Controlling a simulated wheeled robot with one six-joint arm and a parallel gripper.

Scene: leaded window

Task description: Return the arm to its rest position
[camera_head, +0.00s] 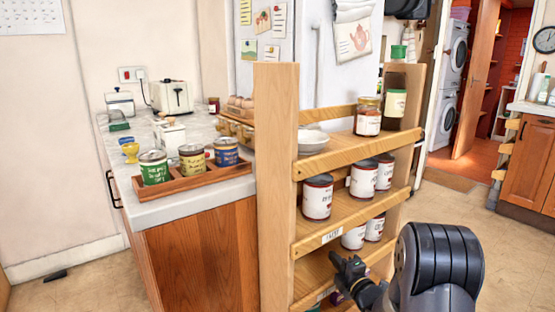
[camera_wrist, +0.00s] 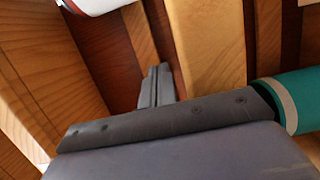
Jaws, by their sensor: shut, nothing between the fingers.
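My arm (camera_head: 436,262) reaches in from the lower right in the head view. My gripper (camera_head: 341,266) is shut and empty, at the lower part of the wooden shelf rack (camera_head: 279,180), below the labelled middle shelf. In the wrist view, the shut fingers (camera_wrist: 156,84) point in among wooden boards. A teal cylinder (camera_wrist: 294,98) with a cream band is close beside the gripper at the right; I cannot tell whether they touch. A white and red can edge (camera_wrist: 97,4) shows at the top.
White cans (camera_head: 317,198) stand on the rack's shelves, with a jar (camera_head: 367,117) and a bottle (camera_head: 394,105) on top. The counter (camera_head: 190,208) at left bears a wooden tray (camera_head: 195,183) of tins. Open floor (camera_head: 507,250) lies to the right.

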